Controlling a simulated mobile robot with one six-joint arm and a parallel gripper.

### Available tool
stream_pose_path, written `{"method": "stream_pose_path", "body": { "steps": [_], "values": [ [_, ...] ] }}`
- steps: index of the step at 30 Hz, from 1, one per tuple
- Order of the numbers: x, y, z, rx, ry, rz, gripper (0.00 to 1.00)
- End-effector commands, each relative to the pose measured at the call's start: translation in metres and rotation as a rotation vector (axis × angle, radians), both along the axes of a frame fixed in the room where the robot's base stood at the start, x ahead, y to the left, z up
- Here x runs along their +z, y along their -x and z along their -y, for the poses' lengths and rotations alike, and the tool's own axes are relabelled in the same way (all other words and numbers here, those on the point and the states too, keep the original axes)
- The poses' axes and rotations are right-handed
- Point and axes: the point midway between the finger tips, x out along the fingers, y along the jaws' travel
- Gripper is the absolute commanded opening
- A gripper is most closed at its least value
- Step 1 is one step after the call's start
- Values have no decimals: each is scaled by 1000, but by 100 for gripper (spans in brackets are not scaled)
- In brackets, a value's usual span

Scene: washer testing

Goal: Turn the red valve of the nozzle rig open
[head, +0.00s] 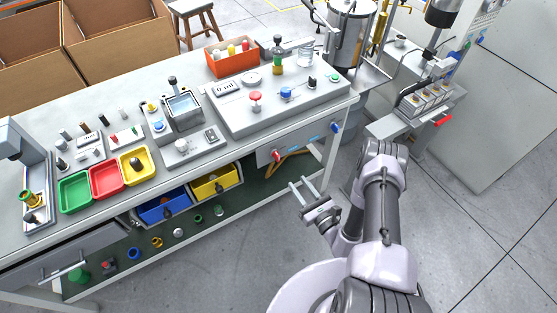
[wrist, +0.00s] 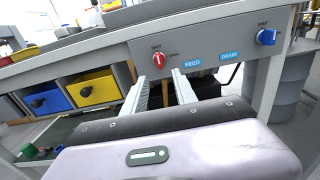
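The red valve (head: 277,155) is a small red knob on the grey front panel under the bench's right end. In the wrist view the red valve (wrist: 158,60) sits just beyond the fingertips, its handle roughly upright below a small label that seems to read SHUT; another label is to its right. My gripper (head: 299,183) is open and empty, in front of the panel. In the wrist view my gripper (wrist: 160,76) has its two fingers apart, pointing at the panel, with the valve between their lines of reach. No contact with the valve shows.
A blue valve (wrist: 267,37) is on the same panel to the right, past the blue FEED and DRAIN labels. Blue (wrist: 48,103) and yellow (wrist: 94,89) bins hang left under the bench. A separate machine with a red handle (head: 444,120) stands right. The floor before the panel is clear.

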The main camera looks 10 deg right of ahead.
Motion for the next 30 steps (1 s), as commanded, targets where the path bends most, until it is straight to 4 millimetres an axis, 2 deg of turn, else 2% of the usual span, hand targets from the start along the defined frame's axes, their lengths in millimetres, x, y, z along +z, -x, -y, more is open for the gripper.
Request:
{"method": "stream_pose_path", "body": {
  "steps": [6,12,16,23,24,29,30],
  "values": [
    [-4,-62,-24,9,1,4,34],
    [-2,-101,-35,7,-1,2,34],
    [-1,-112,-38,5,-1,1,34],
    [0,-114,-38,4,-2,-1,34],
    [0,-114,-38,4,-2,-1,32],
    [0,-113,-38,4,-2,-1,0],
    [0,-113,-38,4,-2,-1,0]
  ]
}}
